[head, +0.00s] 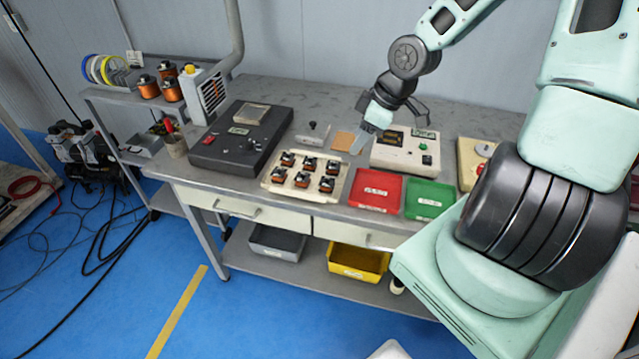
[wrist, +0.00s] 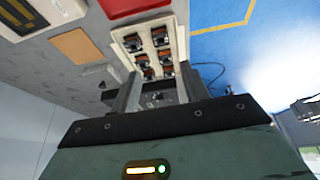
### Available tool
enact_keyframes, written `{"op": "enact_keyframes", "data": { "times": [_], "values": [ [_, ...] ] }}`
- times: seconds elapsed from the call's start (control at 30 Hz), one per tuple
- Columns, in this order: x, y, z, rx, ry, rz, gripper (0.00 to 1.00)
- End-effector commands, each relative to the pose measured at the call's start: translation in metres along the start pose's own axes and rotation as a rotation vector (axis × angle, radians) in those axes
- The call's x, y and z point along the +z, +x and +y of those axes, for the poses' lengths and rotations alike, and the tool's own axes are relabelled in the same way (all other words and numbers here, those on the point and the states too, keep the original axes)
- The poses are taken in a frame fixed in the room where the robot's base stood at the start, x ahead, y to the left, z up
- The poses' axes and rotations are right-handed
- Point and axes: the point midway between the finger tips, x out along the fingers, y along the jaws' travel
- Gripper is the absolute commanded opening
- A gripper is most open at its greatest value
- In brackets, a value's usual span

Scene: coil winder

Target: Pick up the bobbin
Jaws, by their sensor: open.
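Several small copper-and-black bobbins (head: 306,163) sit in two rows in a cream tray (head: 340,193) on the bench; I cannot tell which one the task means. The bobbins (wrist: 158,37) also show in the wrist view, in the tray (wrist: 122,50) beyond the fingers. My gripper (head: 359,141) is above the bench, behind and to the right of the tray. In the wrist view my gripper (wrist: 160,92) is open, with nothing seen held between its fingers. The lower bobbins are partly hidden by the fingers there.
A red tray (head: 376,190) and a green tray (head: 430,199) lie right of the bobbin tray. A black control box (head: 240,137) stands to its left, and a cream instrument (head: 405,155) behind. Large copper spools (head: 148,88) stand on the left shelf.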

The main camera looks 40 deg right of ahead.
Motion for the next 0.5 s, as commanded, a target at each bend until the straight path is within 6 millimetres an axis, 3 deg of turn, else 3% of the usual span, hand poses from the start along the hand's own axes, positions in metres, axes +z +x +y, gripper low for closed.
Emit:
{"op": "enact_keyframes", "data": {
  "times": [0.5],
  "values": [
    [0.001, 0.091, -0.001, -0.003, -0.003, -0.001, 0.45]
  ]
}}
